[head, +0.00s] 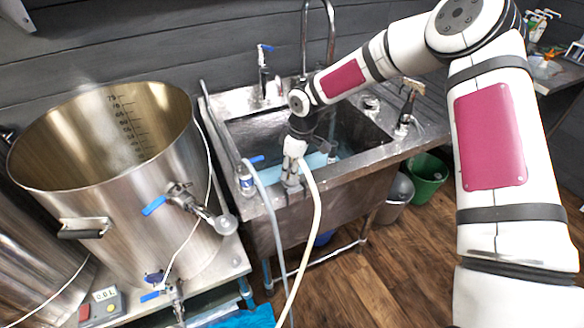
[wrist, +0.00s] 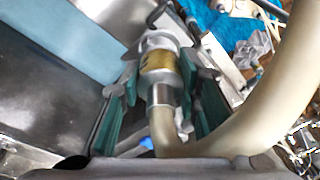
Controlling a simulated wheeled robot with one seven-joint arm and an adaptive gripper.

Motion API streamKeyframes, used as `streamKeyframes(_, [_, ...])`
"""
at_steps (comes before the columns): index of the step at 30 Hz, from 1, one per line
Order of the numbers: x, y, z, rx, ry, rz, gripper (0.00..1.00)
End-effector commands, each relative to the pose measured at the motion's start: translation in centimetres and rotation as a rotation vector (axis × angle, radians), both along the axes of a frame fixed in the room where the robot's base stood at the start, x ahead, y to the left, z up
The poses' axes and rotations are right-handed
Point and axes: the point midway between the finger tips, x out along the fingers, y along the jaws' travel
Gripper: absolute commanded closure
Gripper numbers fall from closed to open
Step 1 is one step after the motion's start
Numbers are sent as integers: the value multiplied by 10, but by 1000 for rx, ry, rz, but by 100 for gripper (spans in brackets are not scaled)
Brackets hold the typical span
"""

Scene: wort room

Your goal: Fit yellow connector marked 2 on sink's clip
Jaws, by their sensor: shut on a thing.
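In the wrist view my gripper (wrist: 158,85) is shut on a metal connector with a yellow band (wrist: 158,62), its teal pads on either side. A thick cream hose (wrist: 245,110) bends away from the connector to the right. I cannot read a 2 on the band. In the head view my gripper (head: 293,178) is low over the front rim of the sink (head: 345,178), and the cream hose (head: 314,210) hangs from it towards the floor. The connector is mostly hidden there. The sink's clip is not clearly distinguishable, so I cannot tell whether the connector touches it.
A large steel kettle (head: 105,170) with blue-handled valves stands left of the sink. A grey hose (head: 262,195) runs over the sink's left front corner. A tall tap (head: 330,35) rises behind the basin. Green (head: 427,178) and grey (head: 397,190) buckets stand below right.

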Motion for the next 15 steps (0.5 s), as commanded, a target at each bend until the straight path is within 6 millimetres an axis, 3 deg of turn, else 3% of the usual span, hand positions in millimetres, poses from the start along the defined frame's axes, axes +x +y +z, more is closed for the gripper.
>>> streamKeyframes(3, [0,0,-2,0,0,0,100])
streamKeyframes(4, [0,0,-2,1,0,0,66])
streamKeyframes(6, [0,0,-2,1,0,0,50])
streamKeyframes(15, [0,0,-2,0,0,0,47])
